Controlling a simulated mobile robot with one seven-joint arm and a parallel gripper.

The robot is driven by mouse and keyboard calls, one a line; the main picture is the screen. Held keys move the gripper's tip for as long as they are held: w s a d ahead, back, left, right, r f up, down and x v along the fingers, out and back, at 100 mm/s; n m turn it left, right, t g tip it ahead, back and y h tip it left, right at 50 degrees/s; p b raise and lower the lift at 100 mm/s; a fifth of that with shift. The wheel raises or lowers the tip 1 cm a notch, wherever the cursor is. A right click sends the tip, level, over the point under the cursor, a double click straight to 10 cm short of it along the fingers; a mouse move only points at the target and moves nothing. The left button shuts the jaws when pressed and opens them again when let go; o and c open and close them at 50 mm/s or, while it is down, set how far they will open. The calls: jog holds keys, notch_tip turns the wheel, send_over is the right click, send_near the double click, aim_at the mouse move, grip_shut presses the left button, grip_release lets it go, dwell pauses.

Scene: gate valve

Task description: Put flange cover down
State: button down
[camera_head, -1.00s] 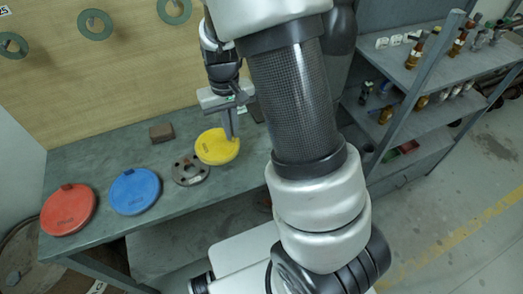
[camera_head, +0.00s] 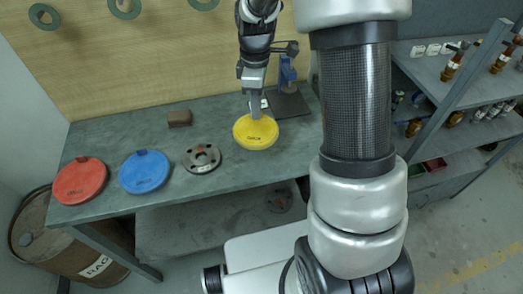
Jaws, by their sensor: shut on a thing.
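The yellow flange cover (camera_head: 256,133) is a round disc on or just above the grey workbench, right of the steel flange. My gripper (camera_head: 255,112) points down at its far edge and is shut on the tab there. The fingertips partly hide the tab. I cannot tell whether the cover touches the bench top. A blue flange cover (camera_head: 146,172) and a red flange cover (camera_head: 80,181) lie flat on the bench to the left.
The grey workbench (camera_head: 110,135) also holds a steel flange (camera_head: 202,158), a brown block (camera_head: 180,118) and a blue-handled vise-like stand (camera_head: 287,75). A metal shelf (camera_head: 440,88) stands right. A rusty barrel (camera_head: 85,260) is at lower left.

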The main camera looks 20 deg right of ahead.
aim_at(257, 127)
jog(key=n, duration=0.1)
jog(key=w+n, duration=0.1)
jog(key=n, duration=0.1)
jog(key=shift+w+d+r+n, duration=0.15)
jog(key=shift+r+n, duration=0.1)
jog(key=shift+n, duration=0.15)
notch_tip(257, 127, down, 10)
jog(key=shift+r, duration=0.1)
jog(key=shift+b, duration=0.3)
jog(key=c, duration=1.9)
grip_release()
jog(key=shift+c, duration=0.2)
